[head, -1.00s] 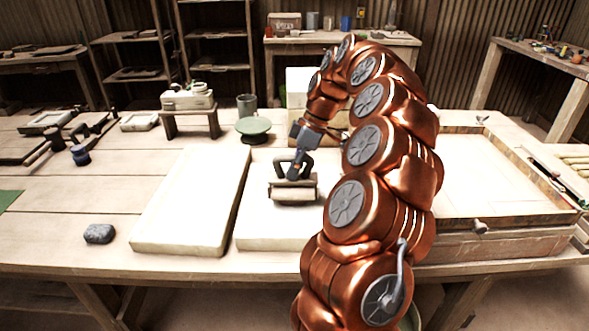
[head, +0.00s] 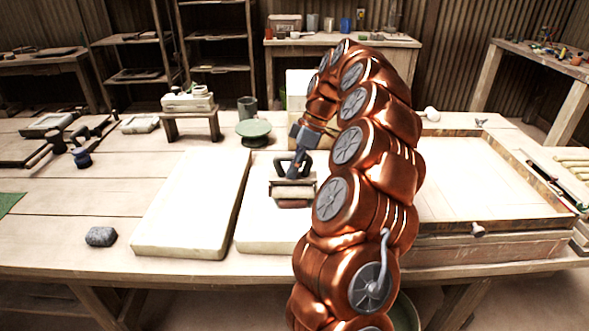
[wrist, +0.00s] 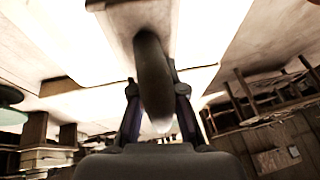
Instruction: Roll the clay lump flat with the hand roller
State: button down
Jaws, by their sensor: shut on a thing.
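The hand roller (head: 292,190) rests on the right-hand pale slab (head: 262,226), with its dark handle upright. My gripper (head: 299,165) is shut on that handle from above. In the wrist view the dark handle (wrist: 152,75) stands between my two fingers (wrist: 157,108), with part of the roller's pale body (wrist: 118,32) beyond it. A brownish strip shows along the roller's near lower side; I cannot tell whether it is the drum or clay. A grey speckled lump (head: 101,236) lies on the table at the left; I cannot tell whether it is clay or stone.
A second pale slab (head: 190,215) lies just left of the roller's slab. A green round stand (head: 253,131) and a small bench (head: 190,123) stand behind. A wooden-framed bed (head: 490,222) is at right, beyond my arm. The table's left front is mostly clear.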

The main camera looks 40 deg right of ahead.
jog(key=shift+w+d+f, duration=0.15)
jog(key=shift+w+d, duration=0.25)
jog(key=shift+w, duration=0.05)
jog(key=shift+s, duration=0.1)
jog(key=shift+s+a+b, duration=0.35)
jog(key=shift+s+a, duration=0.25)
jog(key=shift+s, duration=0.05)
jog(key=shift+s+a+f+b, duration=0.1)
jog(key=shift+s+a+b, duration=0.6)
jog(key=shift+s, duration=0.15)
jog(key=shift+w+d+p, duration=0.5)
jog(key=shift+w+d, duration=0.15)
jog(key=shift+w, duration=0.15)
